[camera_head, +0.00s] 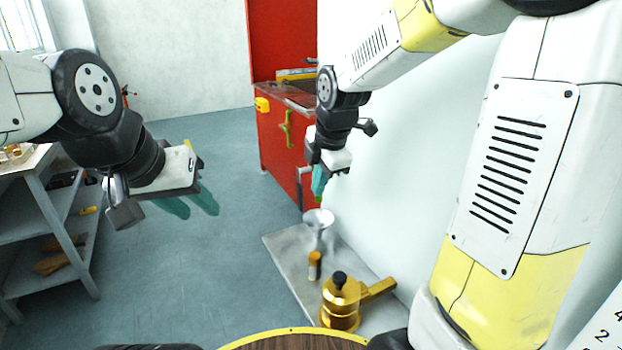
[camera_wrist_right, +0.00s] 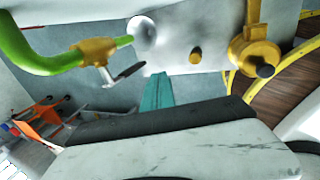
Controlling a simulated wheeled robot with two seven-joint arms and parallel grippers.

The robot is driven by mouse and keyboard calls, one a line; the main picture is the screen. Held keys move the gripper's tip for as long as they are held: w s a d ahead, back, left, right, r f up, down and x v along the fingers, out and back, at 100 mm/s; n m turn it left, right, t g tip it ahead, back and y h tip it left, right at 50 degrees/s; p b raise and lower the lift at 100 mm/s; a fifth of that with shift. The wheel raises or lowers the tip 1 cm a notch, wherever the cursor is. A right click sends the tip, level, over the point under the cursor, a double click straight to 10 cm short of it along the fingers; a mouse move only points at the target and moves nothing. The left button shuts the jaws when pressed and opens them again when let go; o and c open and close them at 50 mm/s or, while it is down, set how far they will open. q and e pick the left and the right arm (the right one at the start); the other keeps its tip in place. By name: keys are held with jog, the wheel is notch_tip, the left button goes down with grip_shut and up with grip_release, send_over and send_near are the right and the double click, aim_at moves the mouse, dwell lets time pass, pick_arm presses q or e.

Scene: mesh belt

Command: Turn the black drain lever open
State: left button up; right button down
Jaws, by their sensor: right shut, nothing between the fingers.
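The drain lever (camera_wrist_right: 130,71) shows in the right wrist view as a grey arm with a black grip. It comes off a brass valve (camera_wrist_right: 97,51) on a thick green pipe (camera_wrist_right: 40,62). My right gripper (camera_wrist_right: 155,78) has its teal fingers together and empty, just right of the black grip. I cannot tell whether they touch. In the head view the right gripper (camera_head: 319,184) points down beside the red cabinet, and I cannot make out the lever clearly there. My left gripper (camera_head: 188,204) hangs over bare floor at the left, its teal fingers apart and empty.
A red cabinet (camera_head: 279,160) with a green handle (camera_head: 287,130) stands behind the right gripper. A shelf rack (camera_head: 60,225) stands at left. The middle floor is clear.

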aim_at(302, 203)
jog(key=shift+w+a+f, duration=0.4)
jog(key=shift+w+f, duration=0.6)
jog(key=shift+f, duration=0.25)
jog(key=shift+w+a+f, duration=0.4)
jog(key=shift+w+f, duration=0.55)
jog(key=shift+f, duration=0.25)
jog(key=shift+w+a+f, duration=0.4)
jog(key=shift+w+f, duration=0.6)
jog(key=shift+f, duration=0.25)
jog(key=shift+w+a+f, duration=0.25)
jog(key=shift+w+a, duration=0.05)
jog(key=shift+w, duration=0.35)
jog(key=shift+s, duration=0.1)
